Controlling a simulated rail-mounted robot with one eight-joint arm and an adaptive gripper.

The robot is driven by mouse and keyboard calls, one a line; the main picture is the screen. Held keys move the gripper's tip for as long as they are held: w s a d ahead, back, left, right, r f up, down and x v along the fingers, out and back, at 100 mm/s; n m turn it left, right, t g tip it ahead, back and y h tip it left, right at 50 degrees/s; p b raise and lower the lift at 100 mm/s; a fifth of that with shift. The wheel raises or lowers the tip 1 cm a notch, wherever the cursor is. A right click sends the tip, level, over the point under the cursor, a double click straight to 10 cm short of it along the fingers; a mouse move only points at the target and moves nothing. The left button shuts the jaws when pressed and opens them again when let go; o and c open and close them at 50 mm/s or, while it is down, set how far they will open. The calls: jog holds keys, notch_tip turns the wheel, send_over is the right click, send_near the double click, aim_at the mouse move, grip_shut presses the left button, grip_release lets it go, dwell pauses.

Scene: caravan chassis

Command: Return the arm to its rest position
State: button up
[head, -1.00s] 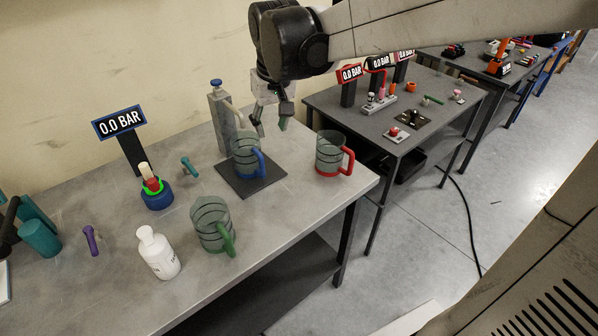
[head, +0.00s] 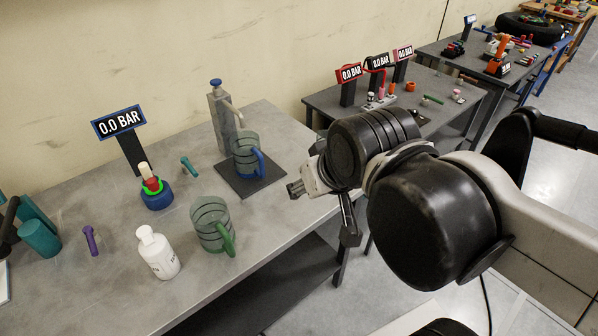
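My gripper (head: 322,212) hangs in front of the right end of the near grey table (head: 285,215). Its two fingers are spread apart, with nothing seen between them. My arm reaches in from the right, folded, with its large black joints in front of the table corner. A clear mug with a blue handle (head: 246,155) stands on a dark square mat, to the left of my gripper. A clear mug with a green handle (head: 211,225) stands nearer the front edge. The red-handled mug's former spot is hidden behind my arm.
A tap post (head: 219,120) rises behind the mat. A white bottle (head: 157,252), a blue-based valve with a 0.0 BAR display (head: 119,122) and a teal cylinder (head: 41,238) stand further left. A second table (head: 445,112) with more displays is beyond my arm.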

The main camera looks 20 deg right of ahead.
jog(key=shift+f, duration=0.1)
notch_tip(320, 180, down, 4)
jog(key=b, duration=0.4)
jog(key=shift+f, duration=0.15)
